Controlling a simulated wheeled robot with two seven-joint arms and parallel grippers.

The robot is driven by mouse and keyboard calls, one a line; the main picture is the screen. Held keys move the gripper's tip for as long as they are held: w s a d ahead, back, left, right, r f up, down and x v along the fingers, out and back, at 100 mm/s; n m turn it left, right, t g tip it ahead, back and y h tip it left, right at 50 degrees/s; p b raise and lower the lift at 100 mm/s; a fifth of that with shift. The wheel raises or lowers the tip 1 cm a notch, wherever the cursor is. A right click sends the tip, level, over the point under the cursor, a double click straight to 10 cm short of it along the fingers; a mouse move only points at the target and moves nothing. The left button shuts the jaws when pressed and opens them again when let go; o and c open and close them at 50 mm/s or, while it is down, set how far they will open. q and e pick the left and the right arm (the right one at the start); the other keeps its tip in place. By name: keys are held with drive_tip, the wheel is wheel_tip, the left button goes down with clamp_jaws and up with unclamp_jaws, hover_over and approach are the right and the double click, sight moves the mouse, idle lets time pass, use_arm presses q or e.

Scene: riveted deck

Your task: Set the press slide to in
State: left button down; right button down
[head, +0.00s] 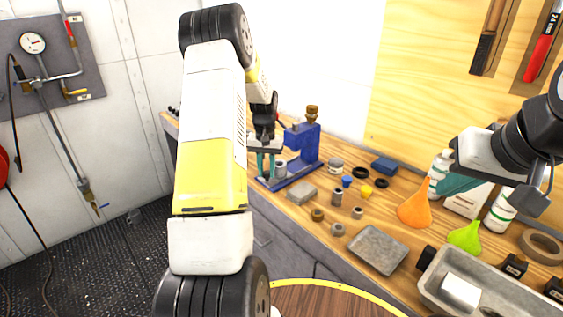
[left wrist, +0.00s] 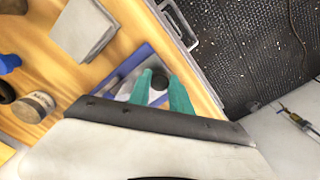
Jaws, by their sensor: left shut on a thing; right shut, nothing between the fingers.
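The blue press (head: 305,148) stands on the wooden bench, with a brass knob on top and a blue base. My left gripper (head: 265,165) reaches down at the press's left end, its teal fingers close together. In the left wrist view the fingers (left wrist: 160,92) are on both sides of a dark round knob (left wrist: 158,82) over the blue base (left wrist: 118,72); I take it to be the press slide's. The slide's body is mostly hidden by my gripper. A grey cylinder (head: 281,168) stands just right of the fingers. My right gripper (head: 453,184) is shut and empty over the bench's right side.
Small parts, a grey block (head: 302,191), an orange funnel (head: 415,206) and a grey plate (head: 377,250) lie on the bench. A metal tray (head: 440,300) is at the lower right. A gauge panel (head: 50,60) hangs on the left wall.

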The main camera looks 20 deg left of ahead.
use_arm(q)
drive_tip(key=shift+w, duration=0.1)
idle(0.7)
drive_tip(key=w+d, duration=0.2)
drive_tip(key=w, duration=0.1)
drive_tip(key=shift+w, duration=0.2)
drive_tip(key=c, duration=1.2)
unclamp_jaws()
drive_tip(key=shift+o, duration=0.2)
drive_tip(key=shift+r, duration=3.95)
